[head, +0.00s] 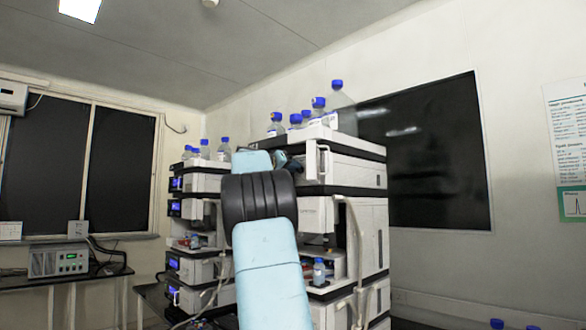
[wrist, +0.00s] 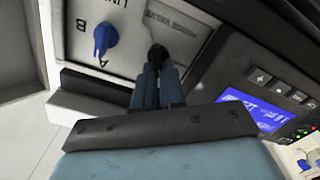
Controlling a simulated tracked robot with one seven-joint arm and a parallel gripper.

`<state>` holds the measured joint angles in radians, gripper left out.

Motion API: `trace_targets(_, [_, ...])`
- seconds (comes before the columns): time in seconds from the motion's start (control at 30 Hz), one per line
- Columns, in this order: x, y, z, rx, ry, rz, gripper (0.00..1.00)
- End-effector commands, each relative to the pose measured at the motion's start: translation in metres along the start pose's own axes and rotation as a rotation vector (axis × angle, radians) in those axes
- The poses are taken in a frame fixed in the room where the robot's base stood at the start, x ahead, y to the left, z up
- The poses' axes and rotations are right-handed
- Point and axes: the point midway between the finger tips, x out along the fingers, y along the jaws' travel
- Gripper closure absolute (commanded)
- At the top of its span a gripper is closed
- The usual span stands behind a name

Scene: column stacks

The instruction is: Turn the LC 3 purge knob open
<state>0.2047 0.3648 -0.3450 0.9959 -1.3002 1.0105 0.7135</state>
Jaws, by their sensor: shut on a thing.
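In the wrist view, a black knob (wrist: 157,52) sits on a pale instrument panel (wrist: 128,52). My gripper (wrist: 158,70) has both fingers close together on this knob, shut on it. I take it for the purge knob, but its "LC 3" label is not readable. The fingers partly cover it, so how far it is turned cannot be told. In the head view my arm stands in front of the instrument stacks, and the gripper and knob cannot be made out.
A blue selector knob (wrist: 104,38) with letters A and B is left of the black knob. A lit blue display (wrist: 258,108) with buttons is at the right. In the head view, the right stack (head: 358,172) carries blue-capped bottles (head: 319,108); another stack (head: 200,183) stands behind.

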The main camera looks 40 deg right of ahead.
Motion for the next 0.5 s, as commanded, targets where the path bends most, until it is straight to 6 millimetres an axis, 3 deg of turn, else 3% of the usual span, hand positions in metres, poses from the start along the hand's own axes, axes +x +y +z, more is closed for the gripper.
trace_targets(0.5, [-0.0012, -0.0085, 0.0005, -0.488, 0.004, -0.003, 1.0])
